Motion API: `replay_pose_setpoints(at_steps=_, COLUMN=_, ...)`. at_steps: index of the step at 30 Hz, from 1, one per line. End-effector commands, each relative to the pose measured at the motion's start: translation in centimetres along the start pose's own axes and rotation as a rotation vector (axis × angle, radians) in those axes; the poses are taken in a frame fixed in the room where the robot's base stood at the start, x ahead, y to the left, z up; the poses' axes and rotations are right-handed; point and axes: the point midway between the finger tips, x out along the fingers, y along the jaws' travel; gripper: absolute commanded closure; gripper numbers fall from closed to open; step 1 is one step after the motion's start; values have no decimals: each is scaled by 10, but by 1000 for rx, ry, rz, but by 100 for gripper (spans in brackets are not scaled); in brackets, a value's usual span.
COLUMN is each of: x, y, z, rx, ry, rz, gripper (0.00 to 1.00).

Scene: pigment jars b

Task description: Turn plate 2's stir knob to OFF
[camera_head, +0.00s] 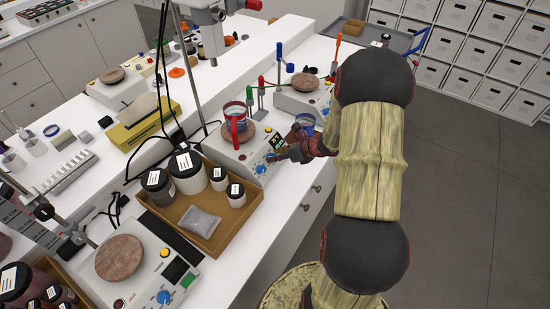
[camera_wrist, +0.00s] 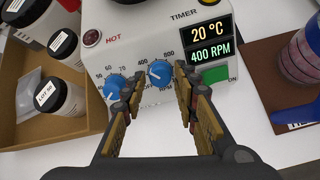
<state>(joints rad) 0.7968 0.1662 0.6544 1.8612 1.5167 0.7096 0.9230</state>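The hot plate (camera_wrist: 130,45) in front of me has a lit display (camera_wrist: 207,42) reading 20 °C and 400 RPM; it also shows in the head view (camera_head: 250,157). No plate number is readable. Its right blue knob (camera_wrist: 159,71), by the RPM scale, is the stir knob, its white mark pointing roughly left. The left blue knob (camera_wrist: 115,86) sits by the temperature scale. My gripper (camera_wrist: 160,78) is open, with one finger on each side of the stir knob; I cannot tell whether they touch it. In the head view my gripper (camera_head: 277,157) is at the plate's front panel.
A cardboard tray (camera_wrist: 40,130) with lidded jars stands left of the plate. A beaker with a red handle (camera_head: 237,118) stands on the plate top. A green switch (camera_wrist: 215,74) is right of the knob. A blue-handled vessel (camera_wrist: 303,55) stands on the right.

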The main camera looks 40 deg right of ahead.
Motion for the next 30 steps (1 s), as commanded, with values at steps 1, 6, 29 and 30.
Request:
replay_pose_setpoints(at_steps=1, x=5, y=0, z=0, rx=0, ry=-1, rz=0, gripper=70)
replay_pose_setpoints(at_steps=6, x=11, y=0, z=0, rx=-1, ry=0, rz=0, gripper=70)
replay_pose_setpoints(at_steps=29, x=10, y=0, z=1, rx=-1, ry=-1, rz=-1, gripper=100)
replay_pose_setpoints(at_steps=30, x=10, y=0, z=1, rx=-1, ry=-1, rz=-1, gripper=100)
